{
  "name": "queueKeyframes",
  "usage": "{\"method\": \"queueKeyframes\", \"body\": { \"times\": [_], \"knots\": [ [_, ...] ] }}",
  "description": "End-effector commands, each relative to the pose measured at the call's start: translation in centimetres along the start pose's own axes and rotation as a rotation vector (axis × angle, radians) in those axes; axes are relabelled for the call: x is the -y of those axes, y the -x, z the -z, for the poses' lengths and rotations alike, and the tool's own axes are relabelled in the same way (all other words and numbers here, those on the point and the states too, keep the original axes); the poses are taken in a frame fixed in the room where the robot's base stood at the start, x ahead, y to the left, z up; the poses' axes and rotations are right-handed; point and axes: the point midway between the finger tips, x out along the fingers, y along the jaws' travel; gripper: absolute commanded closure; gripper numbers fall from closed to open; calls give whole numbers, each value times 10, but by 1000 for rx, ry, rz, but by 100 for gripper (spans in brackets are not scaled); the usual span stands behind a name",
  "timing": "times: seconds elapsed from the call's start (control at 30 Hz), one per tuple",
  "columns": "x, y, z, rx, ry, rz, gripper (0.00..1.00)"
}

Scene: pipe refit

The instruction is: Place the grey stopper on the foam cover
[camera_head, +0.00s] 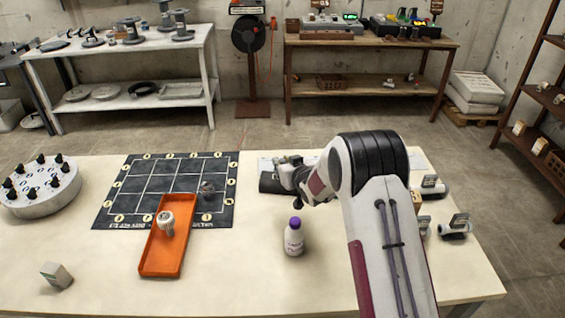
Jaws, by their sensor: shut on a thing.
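My gripper (291,179) is over the back middle of the pale table, left of my white arm. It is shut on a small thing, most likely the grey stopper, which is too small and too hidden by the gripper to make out. A dark flat piece (270,184) lies under and beside the gripper and may be the foam cover. My gripper and arm hide part of it. I cannot tell whether the held thing touches it.
An orange tray (154,252) holding a white fitting (167,222) overlaps the dark grid mat (140,177). A small dark part (207,190) stands on the mat. A purple-capped bottle (293,238) stands in front of my gripper. Pipe fittings (455,227) are at right.

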Motion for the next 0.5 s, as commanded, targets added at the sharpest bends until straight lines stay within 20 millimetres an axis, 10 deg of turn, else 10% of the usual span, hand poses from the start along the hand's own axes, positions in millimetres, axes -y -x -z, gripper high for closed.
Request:
{"method": "queueKeyframes", "body": {
  "times": [0.3, 0.37, 0.5],
  "knots": [
    [0, -1, -2, -1, 0, 0, 100],
    [0, -1, -2, 0, 1, 0, 65],
    [0, -1, -2, 0, 0, 0, 64]
  ]
}}
